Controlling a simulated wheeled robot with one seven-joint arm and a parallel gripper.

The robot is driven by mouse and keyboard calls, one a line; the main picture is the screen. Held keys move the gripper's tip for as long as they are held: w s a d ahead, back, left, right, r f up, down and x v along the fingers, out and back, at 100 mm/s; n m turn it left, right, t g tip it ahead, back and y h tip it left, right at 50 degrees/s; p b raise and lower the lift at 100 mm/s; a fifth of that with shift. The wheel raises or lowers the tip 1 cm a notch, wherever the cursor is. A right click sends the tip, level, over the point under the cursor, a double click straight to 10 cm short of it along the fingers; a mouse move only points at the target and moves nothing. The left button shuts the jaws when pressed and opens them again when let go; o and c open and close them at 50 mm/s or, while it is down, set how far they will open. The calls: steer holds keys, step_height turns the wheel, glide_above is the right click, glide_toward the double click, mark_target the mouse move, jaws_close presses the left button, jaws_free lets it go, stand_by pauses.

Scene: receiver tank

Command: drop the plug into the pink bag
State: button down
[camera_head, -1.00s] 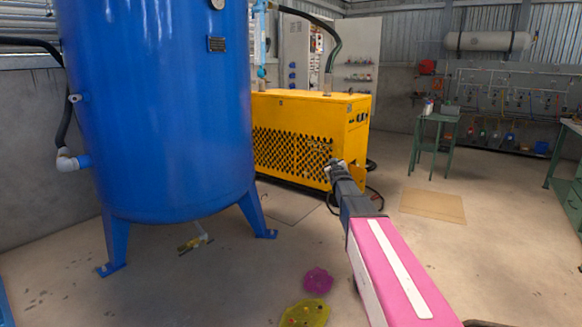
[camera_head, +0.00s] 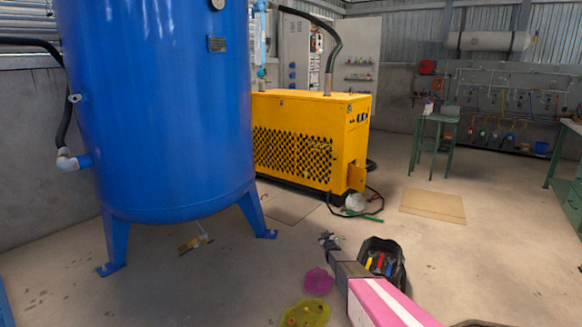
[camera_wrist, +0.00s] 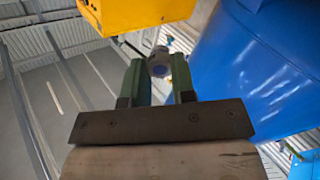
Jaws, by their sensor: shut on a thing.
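My gripper (camera_head: 328,239) is shut on the plug (camera_wrist: 160,62), a small greyish round piece with a bluish middle. In the wrist view it sits between the two green fingers. In the head view the plug is too small to tell from the fingertips. The pink bag (camera_head: 318,281) lies on the floor, low in the middle of the head view. My gripper appears above and slightly right of it in the picture, apart from it. The height of the gripper over the floor is hard to tell. The bag does not show in the wrist view.
A yellow-green bag (camera_head: 305,314) with small things in it lies just in front of the pink one. A black bag (camera_head: 394,271) with coloured tools stands right, partly behind my arm. The blue tank (camera_head: 160,120) and yellow machine (camera_head: 300,140) stand behind.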

step_height(320, 180, down, 26)
steer(key=s+y, duration=0.1)
steer(key=s, duration=0.1)
steer(key=shift+a+n, duration=0.25)
steer(key=shift+n, duration=0.05)
steer(key=shift+s+r, duration=0.1)
steer(key=c, duration=0.9)
jaws_free()
steer(key=shift+o, duration=0.2)
